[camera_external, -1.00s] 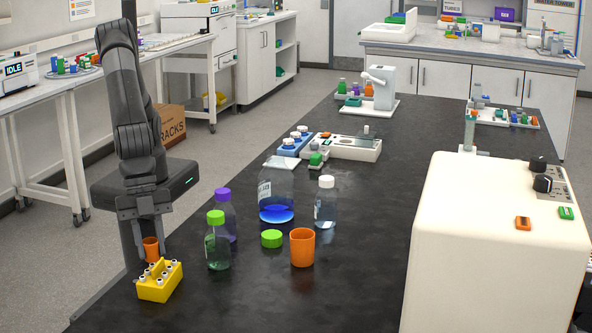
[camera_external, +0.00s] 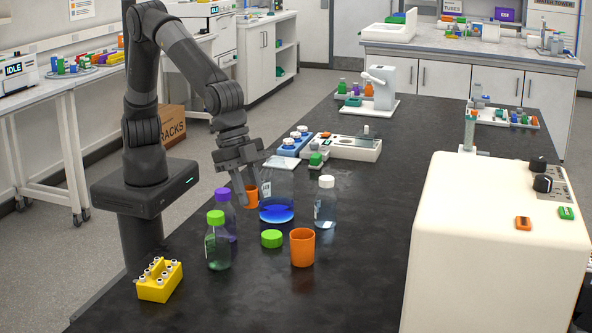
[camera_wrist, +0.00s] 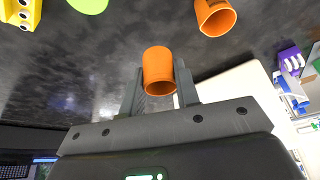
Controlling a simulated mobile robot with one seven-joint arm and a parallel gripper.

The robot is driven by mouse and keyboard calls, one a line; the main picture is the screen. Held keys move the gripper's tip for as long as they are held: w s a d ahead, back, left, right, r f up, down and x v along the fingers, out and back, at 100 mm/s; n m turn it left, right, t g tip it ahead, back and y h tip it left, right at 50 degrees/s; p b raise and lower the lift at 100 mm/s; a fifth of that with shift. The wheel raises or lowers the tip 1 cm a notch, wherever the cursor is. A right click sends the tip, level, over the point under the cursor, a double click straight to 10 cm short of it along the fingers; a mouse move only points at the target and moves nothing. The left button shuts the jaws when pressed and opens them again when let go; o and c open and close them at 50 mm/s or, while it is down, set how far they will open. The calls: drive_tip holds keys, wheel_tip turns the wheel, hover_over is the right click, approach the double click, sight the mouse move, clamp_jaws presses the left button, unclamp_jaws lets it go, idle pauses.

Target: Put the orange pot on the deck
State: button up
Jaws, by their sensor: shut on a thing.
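My gripper (camera_external: 249,188) is shut on a small orange pot (camera_external: 251,198). It holds the pot in the air behind the purple-capped bottle and left of the large blue-liquid bottle. In the wrist view, the held pot (camera_wrist: 158,65) sits between both fingers. A second orange pot (camera_external: 302,248) stands open and upright on the black bench; it also shows in the wrist view (camera_wrist: 216,18). A low white unit (camera_external: 350,149) farther back may be the deck; I cannot tell for sure.
The blue-liquid bottle (camera_external: 284,191), purple-capped bottle (camera_external: 227,218), green-capped bottle (camera_external: 218,248) and white-capped bottle (camera_external: 325,205) stand close by. A large cream machine (camera_external: 480,240) stands right.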

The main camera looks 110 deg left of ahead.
drive_tip(key=w+a+n+y, duration=0.1)
drive_tip(key=w+a+n, duration=0.1)
drive_tip(key=a, duration=1.1)
drive_tip(key=w+a+n+y, duration=0.1)
drive_tip(key=w+a+n, duration=0.2)
drive_tip(key=a, duration=1)
drive_tip(key=s+a+n+y, duration=0.1)
drive_tip(key=s+a+n, duration=0.25)
drive_tip(key=a, duration=1.45)
drive_tip(key=shift+m, duration=0.25)
drive_tip(key=f, duration=0.5)
drive_tip(key=shift+s+a+f, duration=0.15)
drive_tip(key=shift+s+f, duration=0.1)
hover_over(338, 182)
drive_tip(key=s, duration=0.2)
drive_tip(key=f, duration=0.6)
drive_tip(key=shift+w+d+f, duration=0.2)
drive_tip(key=shift+d+f, duration=0.1)
drive_tip(key=shift+f, duration=0.05)
drive_tip(key=shift+a+f, duration=0.1)
drive_tip(key=shift+f, duration=2)
drive_tip(key=shift+f, duration=0.15)
